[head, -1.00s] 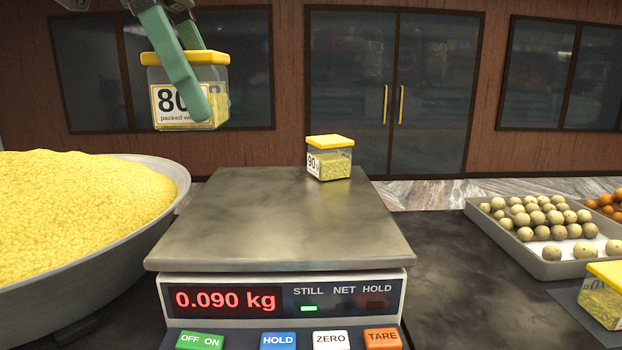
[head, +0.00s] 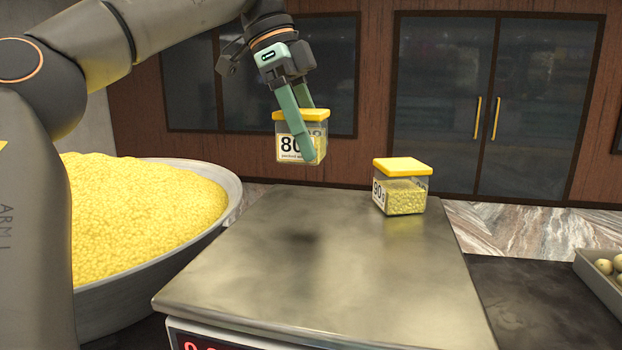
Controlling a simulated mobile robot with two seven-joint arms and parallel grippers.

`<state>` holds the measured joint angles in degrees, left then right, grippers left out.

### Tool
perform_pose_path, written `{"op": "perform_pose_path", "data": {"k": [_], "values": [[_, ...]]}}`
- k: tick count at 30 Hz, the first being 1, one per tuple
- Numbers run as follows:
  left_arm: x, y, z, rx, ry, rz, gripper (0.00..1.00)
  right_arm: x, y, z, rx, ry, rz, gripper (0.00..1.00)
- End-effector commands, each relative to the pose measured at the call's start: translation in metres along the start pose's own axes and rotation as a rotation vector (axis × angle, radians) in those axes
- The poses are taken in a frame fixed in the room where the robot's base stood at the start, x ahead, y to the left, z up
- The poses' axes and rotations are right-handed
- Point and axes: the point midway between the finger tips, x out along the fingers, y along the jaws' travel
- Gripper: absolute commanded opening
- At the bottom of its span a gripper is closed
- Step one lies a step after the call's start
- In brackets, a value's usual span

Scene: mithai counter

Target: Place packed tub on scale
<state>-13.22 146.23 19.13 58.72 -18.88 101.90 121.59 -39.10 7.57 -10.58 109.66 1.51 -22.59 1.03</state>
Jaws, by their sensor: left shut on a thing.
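My left gripper (head: 306,140) is shut on a clear tub with a yellow lid (head: 288,148), labelled 80. The tub hangs upright in the air above the back left part of the scale's steel platform (head: 320,275), with a dark shadow below it. A second yellow-lidded tub (head: 403,190), labelled 90, stands on the platform near its back right. Both tubs hold yellow grains. Only the top left of the scale's red display (head: 205,344) shows, too cut off to read. My right gripper is not in view.
A large metal bowl heaped with yellow grains (head: 140,215) stands left of the scale, behind my left arm. A tray of round sweets (head: 600,280) is at the right edge. The front and middle of the platform are clear.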

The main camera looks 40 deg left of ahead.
Motion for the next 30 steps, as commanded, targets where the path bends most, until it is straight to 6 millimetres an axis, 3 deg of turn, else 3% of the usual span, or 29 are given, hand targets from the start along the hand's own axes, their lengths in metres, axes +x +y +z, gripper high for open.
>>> {"op": "perform_pose_path", "data": {"k": [3,12,19,30], "values": [[0.017,-0.015,0.013,-0.001,0.002,0.004,0.25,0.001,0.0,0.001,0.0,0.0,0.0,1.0],[0.036,-0.033,0.026,0.0,0.002,0.002,0.25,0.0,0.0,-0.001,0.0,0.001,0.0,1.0],[0.06,-0.033,0.036,0.002,0.003,0.002,0.25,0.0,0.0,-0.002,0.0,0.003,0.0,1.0],[0.065,-0.033,0.038,0.001,0.001,-0.001,0.25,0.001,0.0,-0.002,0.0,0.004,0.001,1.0]]}}
